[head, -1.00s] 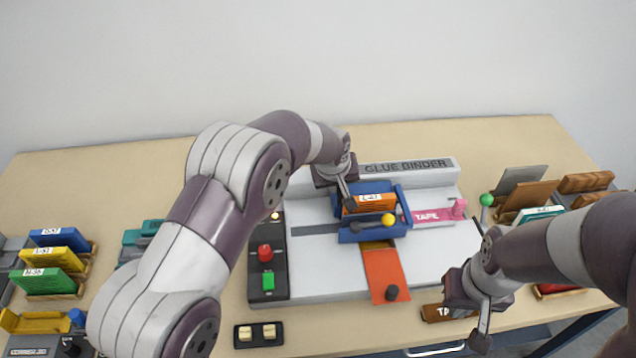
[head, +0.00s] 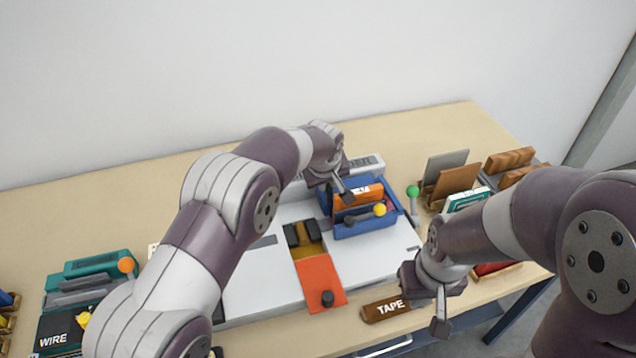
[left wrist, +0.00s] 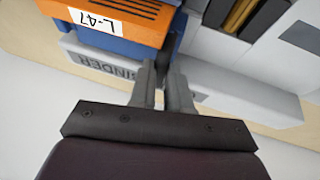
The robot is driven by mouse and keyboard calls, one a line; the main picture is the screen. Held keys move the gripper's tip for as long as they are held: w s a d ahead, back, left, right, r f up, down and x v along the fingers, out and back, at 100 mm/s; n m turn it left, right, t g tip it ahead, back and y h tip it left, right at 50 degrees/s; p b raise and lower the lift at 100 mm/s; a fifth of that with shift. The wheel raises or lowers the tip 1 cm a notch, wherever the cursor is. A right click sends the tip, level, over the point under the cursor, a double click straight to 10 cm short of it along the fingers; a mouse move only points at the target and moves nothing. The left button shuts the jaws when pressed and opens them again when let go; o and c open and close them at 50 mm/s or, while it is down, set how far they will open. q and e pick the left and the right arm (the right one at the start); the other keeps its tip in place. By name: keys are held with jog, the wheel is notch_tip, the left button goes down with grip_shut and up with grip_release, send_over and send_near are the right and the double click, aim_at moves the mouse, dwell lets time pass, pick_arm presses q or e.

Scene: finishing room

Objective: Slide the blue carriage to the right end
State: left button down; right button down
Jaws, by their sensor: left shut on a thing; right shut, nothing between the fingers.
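The blue carriage (head: 368,231) sits on the right part of the white glue binder bed (head: 255,285), right of the orange ramp (head: 319,282). An orange block labelled L-47 (head: 358,196) stands in it, and a yellow ball (head: 380,210) shows at its front. My left gripper (head: 346,196) is at the carriage's left side, shut on part of it; the exact grip is partly hidden. In the left wrist view the fingers (left wrist: 165,88) are together beside the orange block (left wrist: 105,18). My right gripper (head: 440,325) is shut and empty, in front of the bed's right side.
A brown TAPE block (head: 384,308) lies in front of the bed, near my right gripper. A green ball (head: 413,191) and racks of grey and brown boards (head: 445,180) stand to the right. A teal WIRE machine (head: 100,265) is at left.

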pick_arm(q)
jog(key=shift+d, duration=0.25)
jog(key=shift+d+r, duration=0.1)
jog(key=shift+w, duration=0.1)
jog(key=c, duration=1.1)
grip_release()
jog(key=shift+d, duration=0.25)
jog(key=shift+r, duration=0.25)
jog(key=b+v, duration=0.2)
jog(key=v, duration=1)
jog(key=shift+s, duration=0.2)
jog(key=shift+r, duration=0.1)
